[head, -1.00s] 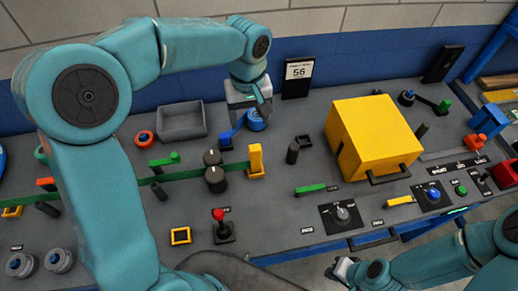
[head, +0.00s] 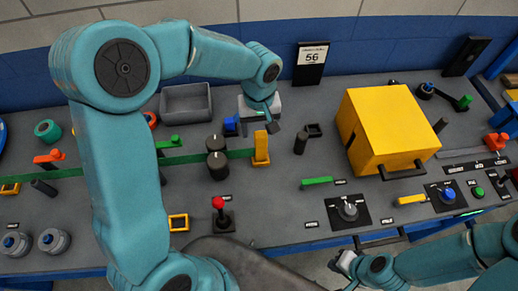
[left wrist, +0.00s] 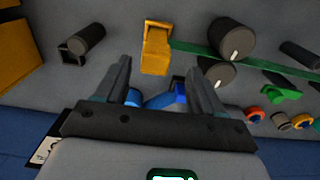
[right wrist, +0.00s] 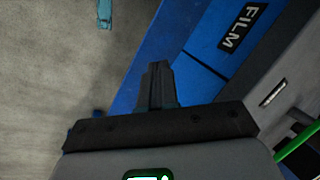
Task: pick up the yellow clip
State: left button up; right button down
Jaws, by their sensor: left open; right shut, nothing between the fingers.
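The yellow clip (head: 261,148) stands upright at the right end of a green strip on the grey panel. In the left wrist view the yellow clip (left wrist: 156,46) lies just beyond the fingertips, centred between them. My left gripper (head: 258,127) is open and just behind the clip, apart from it; its two spread fingers also show in the left wrist view (left wrist: 157,75). My right gripper (head: 343,263) is low at the panel's front edge, far from the clip. Its fingers are shut and empty in the right wrist view (right wrist: 158,75).
A blue part (head: 231,125) is beside my left gripper. Two dark knobs (head: 217,158) stand left of the clip, and a dark post (head: 301,143) stands to its right. A big yellow box (head: 388,130) is further right. A red-topped joystick (head: 220,214) is in front.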

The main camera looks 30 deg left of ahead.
aim_at(260, 135)
pick_arm(q)
jog(key=f+b, duration=0.1)
jog(key=f, duration=0.1)
jog(key=w+f+b, duration=0.1)
jog(key=f, duration=0.2)
jog(key=shift+w+d, duration=0.1)
jog(key=shift+d, duration=0.05)
jog(key=shift+f, duration=0.1)
jog(key=shift+s+a, duration=0.2)
jog(key=shift+s, duration=0.1)
jog(key=shift+s+d+r, duration=0.1)
jog(key=shift+s+r, duration=0.05)
jog(key=shift+r, duration=0.15)
jog(key=shift+d, duration=0.1)
jog(key=c, duration=0.5)
jog(key=shift+w+f, duration=0.15)
jog(key=shift+w, duration=0.1)
grip_shut()
jog(key=shift+s, duration=0.15)
